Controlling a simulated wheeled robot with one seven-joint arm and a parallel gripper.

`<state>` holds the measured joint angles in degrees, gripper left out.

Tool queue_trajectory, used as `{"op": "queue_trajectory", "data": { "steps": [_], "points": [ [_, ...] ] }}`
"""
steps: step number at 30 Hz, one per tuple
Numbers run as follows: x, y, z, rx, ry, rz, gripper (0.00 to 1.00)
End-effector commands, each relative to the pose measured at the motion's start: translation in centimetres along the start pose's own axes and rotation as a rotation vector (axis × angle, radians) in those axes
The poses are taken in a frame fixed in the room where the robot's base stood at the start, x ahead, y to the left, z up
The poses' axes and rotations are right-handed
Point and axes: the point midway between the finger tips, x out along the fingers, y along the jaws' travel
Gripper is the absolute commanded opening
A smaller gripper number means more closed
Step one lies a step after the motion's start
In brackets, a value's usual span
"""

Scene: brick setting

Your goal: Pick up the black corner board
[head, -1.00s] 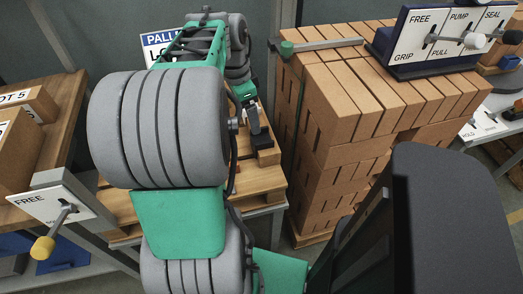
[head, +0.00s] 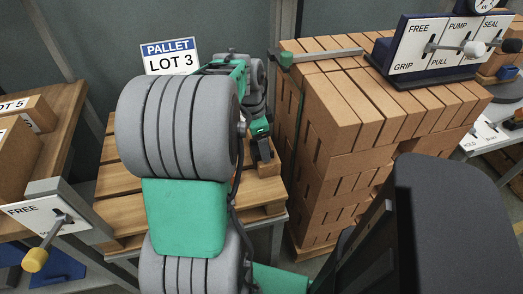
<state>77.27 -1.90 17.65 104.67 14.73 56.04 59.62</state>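I cannot pick out the black corner board for certain in the head view. My gripper (head: 262,150) is small and far off at the end of my arm, over the right side of the wooden pallet (head: 125,185). Its dark fingers point down, close to a small brown block (head: 269,170) at the pallet's right edge. I cannot tell whether they touch it, or whether they are open or shut. My arm hides much of the pallet.
A tall brick stack (head: 345,110) stands right of the pallet, with a grey bar (head: 325,55) across its top. A "PALLET LOT 3" sign (head: 170,55) stands at the back. A lever plate (head: 40,222) is at front left.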

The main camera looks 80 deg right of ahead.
Motion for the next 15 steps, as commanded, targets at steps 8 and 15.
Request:
{"op": "queue_trajectory", "data": {
  "steps": [8, 15],
  "points": [
    [-0.03, 0.00, 0.01, -0.001, 0.000, 0.000, 0.54],
    [-0.03, 0.00, 0.01, -0.001, 0.000, 0.000, 0.34]
  ]
}}
